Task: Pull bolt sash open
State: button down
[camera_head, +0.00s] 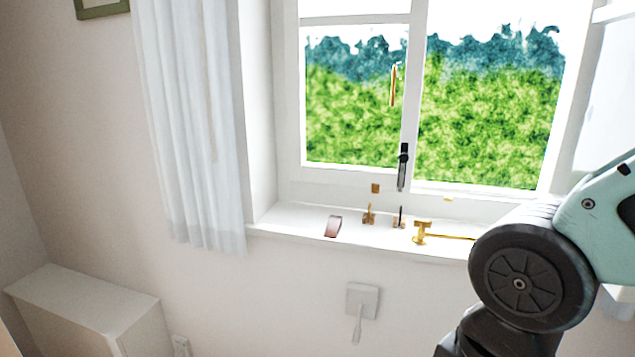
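The window has two white-framed sashes side by side, a left sash (300,100) and a right sash (418,90), which meet at an upright near the middle. A dark bolt (403,165) with a grey lower part sits upright low on this meeting upright. A slim brass-coloured handle (393,85) stands upright above it, slightly to its left. Both sashes look closed, but I cannot tell whether the bolt is drawn. My gripper is not in view; only my arm's large joint and a pale green link show at the right, covering part of the sill.
The white sill (290,220) carries a brownish block (333,226), small brass fittings (369,214) and a brass stay (421,232) reaching right behind my arm. A white curtain (190,120) hangs left. A white cabinet (85,305) stands lower left. A wall fitting (362,300) sits below the sill.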

aim_at(375, 179)
jog(key=l+u, duration=0.1)
jog(key=l, duration=0.45)
jog(key=k+l, duration=0.1)
jog(key=l, duration=0.4)
jog(key=l+u, duration=0.15)
jog(key=l, duration=0.4)
jog(key=k+l, duration=0.1)
jog(key=l, duration=0.4)
jog(key=k+l+u, duration=0.15)
jog(key=l, duration=0.9)
jog(key=j+z, duration=0.1)
jog(key=j, duration=0.35)
jog(key=k+j+z, duration=0.15)
jog(key=j, duration=0.3)
jog(key=j+z, duration=0.1)
jog(key=j, duration=0.3)
jog(key=k+j+z, duration=0.15)
jog(key=j, duration=0.3)
jog(key=i+j+z, duration=0.3)
jog(key=j, duration=0.35)
jog(key=i+j+z, duration=0.35)
jog(key=j, duration=0.35)
